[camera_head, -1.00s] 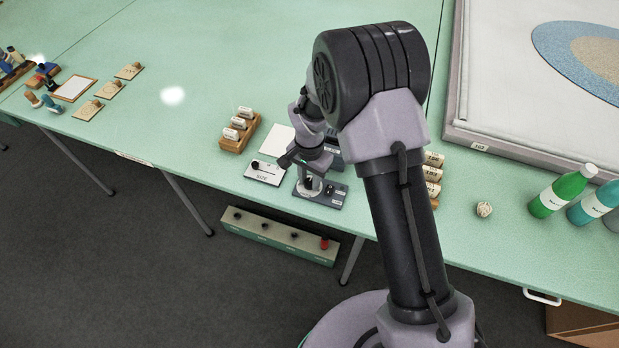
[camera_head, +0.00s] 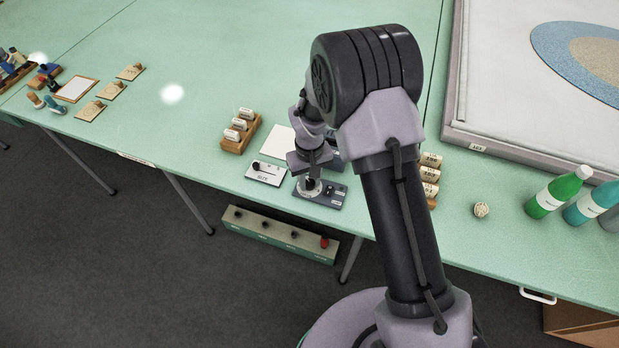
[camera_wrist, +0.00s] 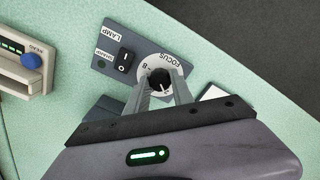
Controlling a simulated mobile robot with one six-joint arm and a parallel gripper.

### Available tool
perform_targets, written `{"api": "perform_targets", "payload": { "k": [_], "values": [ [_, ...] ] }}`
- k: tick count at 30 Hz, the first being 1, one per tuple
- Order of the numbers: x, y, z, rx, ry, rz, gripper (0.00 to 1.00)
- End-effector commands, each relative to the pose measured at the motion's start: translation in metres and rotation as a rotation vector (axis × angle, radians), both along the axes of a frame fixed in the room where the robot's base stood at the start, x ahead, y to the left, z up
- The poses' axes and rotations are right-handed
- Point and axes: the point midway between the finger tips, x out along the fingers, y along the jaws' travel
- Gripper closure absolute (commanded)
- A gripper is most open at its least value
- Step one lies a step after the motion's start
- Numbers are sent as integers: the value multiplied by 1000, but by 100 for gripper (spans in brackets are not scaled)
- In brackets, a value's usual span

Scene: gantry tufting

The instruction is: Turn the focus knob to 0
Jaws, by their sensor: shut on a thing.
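The focus knob (camera_wrist: 159,80) is a small black knob with a white pointer line. It sits on a round white dial (camera_wrist: 176,62) lettered FOCUS, on a dark grey panel (camera_wrist: 130,45). In the wrist view my gripper (camera_wrist: 160,88) has its two grey fingers on either side of the knob, shut on it. The pointer is towards the gripper side; the figure it points at is hidden. In the head view my gripper (camera_head: 312,178) is down over the panel (camera_head: 328,196) near the table's front edge.
The panel also carries a black lamp switch (camera_wrist: 124,60). In the head view, a rack of labelled spools (camera_head: 240,131) stands behind left, and bottles (camera_head: 558,191) stand far right.

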Motion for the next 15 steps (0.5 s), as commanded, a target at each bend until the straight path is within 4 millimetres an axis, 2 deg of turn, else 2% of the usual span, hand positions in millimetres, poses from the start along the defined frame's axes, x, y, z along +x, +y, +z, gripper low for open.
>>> {"api": "perform_targets", "payload": {
  "k": [15],
  "values": [
    [0,0,1,0,0,480,100]
  ]
}}
